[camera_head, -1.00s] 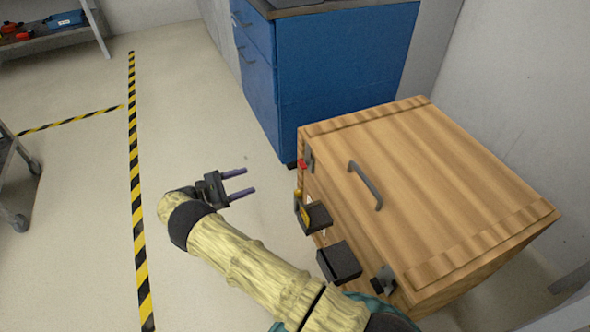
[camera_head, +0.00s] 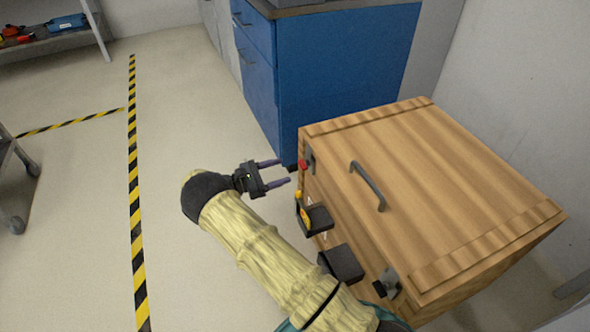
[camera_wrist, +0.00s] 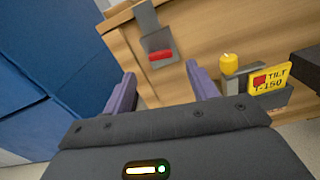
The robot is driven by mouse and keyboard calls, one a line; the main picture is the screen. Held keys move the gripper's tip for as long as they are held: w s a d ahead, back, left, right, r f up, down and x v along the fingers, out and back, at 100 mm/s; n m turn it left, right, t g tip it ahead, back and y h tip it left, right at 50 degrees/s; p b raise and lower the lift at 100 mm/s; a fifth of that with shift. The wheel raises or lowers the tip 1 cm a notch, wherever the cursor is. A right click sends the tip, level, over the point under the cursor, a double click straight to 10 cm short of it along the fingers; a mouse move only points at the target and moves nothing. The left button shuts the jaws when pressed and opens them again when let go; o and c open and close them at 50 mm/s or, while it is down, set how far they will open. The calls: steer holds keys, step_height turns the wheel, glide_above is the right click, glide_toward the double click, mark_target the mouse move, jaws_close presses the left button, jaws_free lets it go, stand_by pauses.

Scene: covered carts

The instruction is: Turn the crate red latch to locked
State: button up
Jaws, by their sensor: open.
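The wooden crate (camera_head: 440,200) stands at the right in the head view, with its lid closed. Its red latch (camera_head: 303,166) is a small red grip by a grey metal plate near the far top corner of the front side. In the wrist view the red latch (camera_wrist: 161,55) lies crosswise below the grey plate (camera_wrist: 150,22), ahead of the gap between the fingers. My gripper (camera_head: 281,172) is open and empty, with its purple fingers pointing at the latch and a short gap left. The fingers (camera_wrist: 160,85) also show in the wrist view, apart from the latch.
A yellow knob (camera_wrist: 229,63) and a yellow tilt label (camera_wrist: 270,79) sit on a dark bracket right of the latch. A dark box (camera_head: 341,263) juts from the crate's front. A blue cabinet (camera_head: 335,80) stands behind.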

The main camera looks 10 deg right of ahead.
mark_target(300, 165)
steer(key=d, duration=0.3)
steer(key=w+d+b, duration=0.1)
steer(key=d, duration=0.2)
steer(key=shift+w+b, duration=0.1)
steer(key=shift+b, duration=0.2)
steer(key=c, duration=1)
